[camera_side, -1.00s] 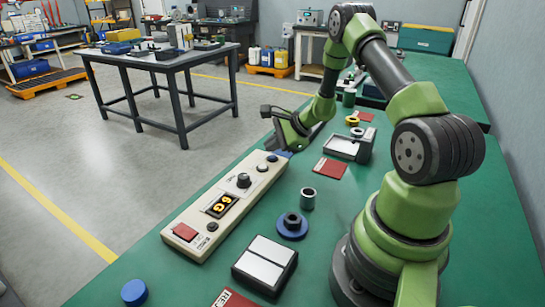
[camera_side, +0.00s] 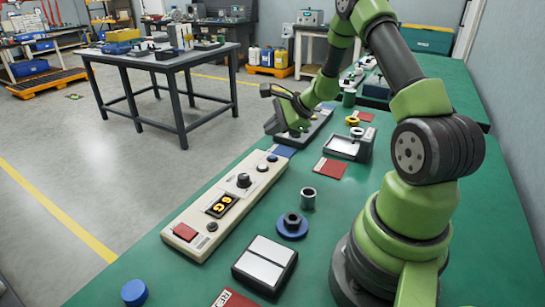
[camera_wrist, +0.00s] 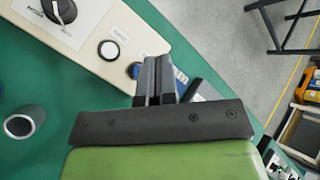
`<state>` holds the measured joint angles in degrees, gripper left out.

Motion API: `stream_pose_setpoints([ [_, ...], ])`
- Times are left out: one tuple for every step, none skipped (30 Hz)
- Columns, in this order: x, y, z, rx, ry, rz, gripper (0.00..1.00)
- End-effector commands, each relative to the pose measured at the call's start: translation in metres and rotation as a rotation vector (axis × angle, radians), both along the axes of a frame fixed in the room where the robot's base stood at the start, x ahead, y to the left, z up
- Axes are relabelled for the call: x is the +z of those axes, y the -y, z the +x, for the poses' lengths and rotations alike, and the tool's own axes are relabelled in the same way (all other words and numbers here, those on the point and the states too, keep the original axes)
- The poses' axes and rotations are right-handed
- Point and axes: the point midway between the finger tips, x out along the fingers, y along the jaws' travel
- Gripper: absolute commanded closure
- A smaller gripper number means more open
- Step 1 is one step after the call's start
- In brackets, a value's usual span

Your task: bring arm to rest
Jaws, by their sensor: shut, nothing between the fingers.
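My gripper (camera_side: 297,128) is at the far end of the green bench, above the far end of the long beige control box and close to a dark grey fixture. Its small fingertips are hard to make out there. In the wrist view the two dark fingers (camera_wrist: 157,72) lie together, shut and empty. They overlap the end of the beige box in that picture. The beige control box (camera_side: 225,205) has a black knob, a red patch, round buttons and a glowing orange display.
On the bench are a grey cylinder (camera_side: 308,198), a blue flanged part (camera_side: 292,226), a silver-topped black block (camera_side: 264,265), a blue cap (camera_side: 134,292), a red card (camera_side: 330,168) and a black tray (camera_side: 345,147).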

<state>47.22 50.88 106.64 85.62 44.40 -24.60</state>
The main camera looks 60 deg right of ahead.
Motion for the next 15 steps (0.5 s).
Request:
stream_pose_setpoints([
  [0.0,0.0,0.0,0.0,0.0,0.0,1.0],
  [0.0,0.0,0.0,0.0,0.0,0.0,1.0],
  [0.0,0.0,0.0,0.0,0.0,0.0,1.0],
  [0.0,0.0,0.0,0.0,0.0,0.0,1.0],
  [0.0,0.0,0.0,0.0,0.0,0.0,1.0],
  [0.001,-0.001,0.0,0.005,0.001,-0.002,1.0],
  [0.003,-0.003,0.001,0.013,0.002,-0.005,1.0],
  [0.007,-0.005,0.002,0.028,0.005,-0.011,1.0],
  [0.015,-0.011,0.004,0.057,0.011,-0.024,1.0],
  [0.022,-0.017,0.006,0.086,0.016,-0.038,1.0],
  [0.032,-0.024,0.008,0.123,0.022,-0.053,1.0],
  [0.046,-0.037,0.01,0.183,0.031,-0.079,1.0],
  [0.058,-0.048,0.011,0.234,0.039,-0.102,1.0],
  [0.071,-0.06,0.011,0.289,0.047,-0.127,1.0],
  [0.088,-0.078,0.009,0.368,0.055,-0.164,1.0],
])
